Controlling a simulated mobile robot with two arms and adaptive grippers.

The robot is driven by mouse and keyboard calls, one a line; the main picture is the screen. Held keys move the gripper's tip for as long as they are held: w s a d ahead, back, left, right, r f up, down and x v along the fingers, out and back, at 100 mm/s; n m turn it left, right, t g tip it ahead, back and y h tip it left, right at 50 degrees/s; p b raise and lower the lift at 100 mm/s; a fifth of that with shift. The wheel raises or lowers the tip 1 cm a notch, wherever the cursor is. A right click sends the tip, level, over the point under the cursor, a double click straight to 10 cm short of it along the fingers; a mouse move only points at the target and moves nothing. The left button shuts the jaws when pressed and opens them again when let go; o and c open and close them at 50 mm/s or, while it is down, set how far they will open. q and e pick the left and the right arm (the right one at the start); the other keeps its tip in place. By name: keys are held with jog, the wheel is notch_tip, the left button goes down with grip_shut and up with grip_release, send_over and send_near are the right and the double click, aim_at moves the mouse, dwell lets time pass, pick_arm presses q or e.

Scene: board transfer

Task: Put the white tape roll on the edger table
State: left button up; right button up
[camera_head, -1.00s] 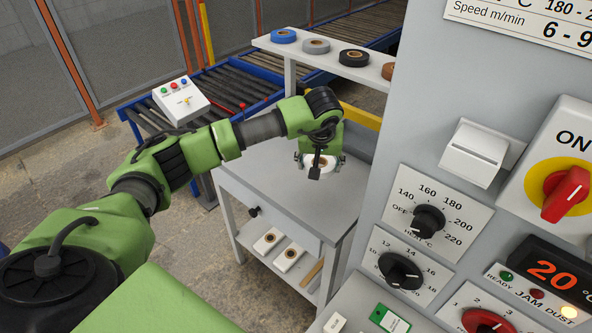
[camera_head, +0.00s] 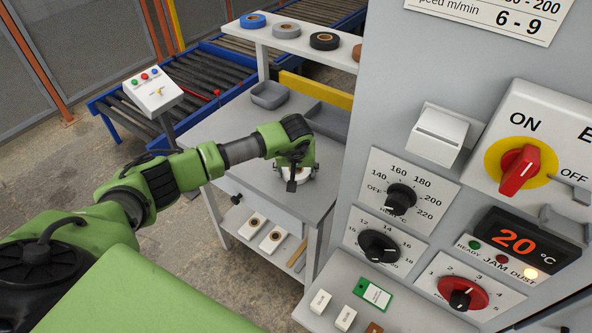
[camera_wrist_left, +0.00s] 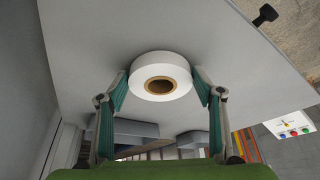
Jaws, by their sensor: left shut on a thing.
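The white tape roll (camera_head: 304,176) is in my left gripper (camera_head: 295,172), over the grey worktable (camera_head: 225,125) near its front edge. In the left wrist view, the roll (camera_wrist_left: 160,66) shows its brown core, with a finger on each side against its rim. The grey tabletop (camera_wrist_left: 85,50) lies behind it; I cannot tell whether the roll touches the top. A grey ledge (camera_head: 402,320) lies under the control panel at the right. I cannot tell from labels which surface is the edger table. My right gripper is not in view.
A raised shelf (camera_head: 285,40) holds a blue roll (camera_head: 252,20), a grey roll (camera_head: 283,31) and a black roll (camera_head: 324,41). A grey bin (camera_head: 268,96) and a yellow bar (camera_head: 315,89) stand at the table's back. The grey machine (camera_head: 385,80) bounds the right.

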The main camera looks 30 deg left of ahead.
pick_arm(q)
jog(key=o, duration=1.1)
jog(key=shift+o, duration=0.2)
jog(key=shift+r, duration=0.1)
jog(key=b+v, duration=0.3)
jog(key=v, duration=0.9)
